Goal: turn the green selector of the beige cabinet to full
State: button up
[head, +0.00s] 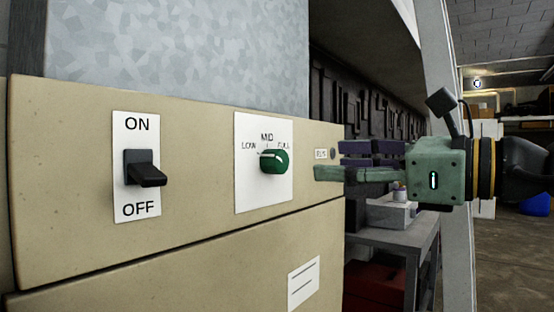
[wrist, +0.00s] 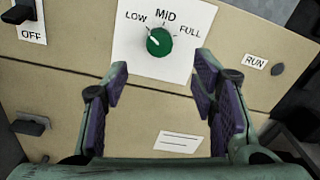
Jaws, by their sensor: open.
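The green selector (head: 275,161) is a round knob on a white plate (head: 248,195) on the beige cabinet (head: 75,190). Its plate reads LOW, MID and FULL. In the wrist view the selector (wrist: 160,42) has its white mark pointing up and left, toward LOW; FULL is printed on its right. My gripper (head: 328,160) is to the right of the selector in the head view, apart from it. In the wrist view my gripper (wrist: 161,64) is open and empty, its purple-padded fingers spread on either side below the knob. Nothing hides the selector.
A black ON/OFF switch (head: 146,172) sits left of the selector. A RUN label (wrist: 256,62) with a dark round lamp (wrist: 278,69) is to its right. A dark handle (wrist: 30,127) shows lower left. A grey workbench (head: 400,230) stands beyond the cabinet's right edge.

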aim_at(283, 161)
jog(key=p+x, duration=0.2)
jog(key=x, duration=0.7)
jog(key=shift+w+a+p, duration=0.2)
jog(key=shift+a+p, duration=0.05)
jog(key=shift+p, duration=0.15)
jog(key=shift+c, duration=0.6)
jog(key=c, duration=1.1)
